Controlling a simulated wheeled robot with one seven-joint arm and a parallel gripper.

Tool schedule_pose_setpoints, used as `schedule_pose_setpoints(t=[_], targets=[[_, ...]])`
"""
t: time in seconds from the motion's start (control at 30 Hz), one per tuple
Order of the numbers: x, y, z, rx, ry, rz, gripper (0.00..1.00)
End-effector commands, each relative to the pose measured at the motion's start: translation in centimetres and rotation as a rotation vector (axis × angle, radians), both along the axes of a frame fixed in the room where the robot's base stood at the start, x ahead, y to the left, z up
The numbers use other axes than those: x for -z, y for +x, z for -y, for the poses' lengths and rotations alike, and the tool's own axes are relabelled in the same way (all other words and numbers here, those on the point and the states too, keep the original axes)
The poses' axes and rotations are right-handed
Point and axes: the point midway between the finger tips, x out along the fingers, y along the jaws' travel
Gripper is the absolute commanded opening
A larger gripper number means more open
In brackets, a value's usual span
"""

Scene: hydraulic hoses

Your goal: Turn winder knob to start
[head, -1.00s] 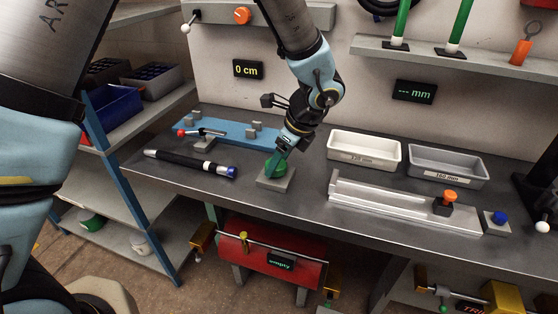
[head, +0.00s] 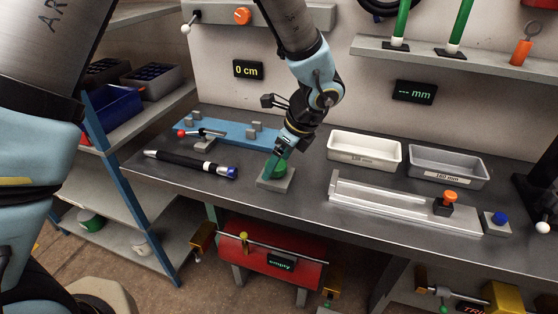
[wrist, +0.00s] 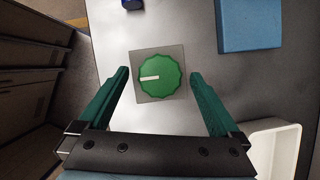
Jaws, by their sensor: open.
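The green winder knob (head: 276,171) sits on a square grey base plate (head: 266,184) near the front of the bench. In the wrist view the round, scalloped knob (wrist: 168,84) has a white pointer mark (wrist: 149,78) toward the left of the picture. My gripper (head: 278,157) is just over the knob, pointing down. In the wrist view its two teal fingers stand wide apart, one on each side of the knob, with gaps between. My gripper is open and empty.
A black hose piece (head: 190,163) and a blue fixture (head: 228,132) lie left of and behind the knob. A white tray (head: 364,165), a grey tray (head: 447,178) and a metal trough (head: 400,212) are to the right. A wall display (head: 248,70) reads 0 cm.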

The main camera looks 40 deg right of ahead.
Motion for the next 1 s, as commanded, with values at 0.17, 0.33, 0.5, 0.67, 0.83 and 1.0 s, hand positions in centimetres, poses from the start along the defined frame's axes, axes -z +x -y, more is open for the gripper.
schedule_pose_setpoints(t=[0.17,0.33,0.5,0.67,0.83,1.0], targets=[[-1.2,-0.5,0.3,-0.001,-0.003,0.001,0.99],[-4.2,-1.6,0.7,0.0,-0.006,0.001,0.99],[-7.2,-2.8,1.2,0.0,-0.005,0.002,0.99],[-9.1,-3.5,1.4,0.0,-0.003,0.001,0.99],[-9.9,-3.9,1.5,0.001,-0.001,-0.001,0.99],[-10.0,-3.9,1.5,0.001,-0.001,-0.001,0.99]])
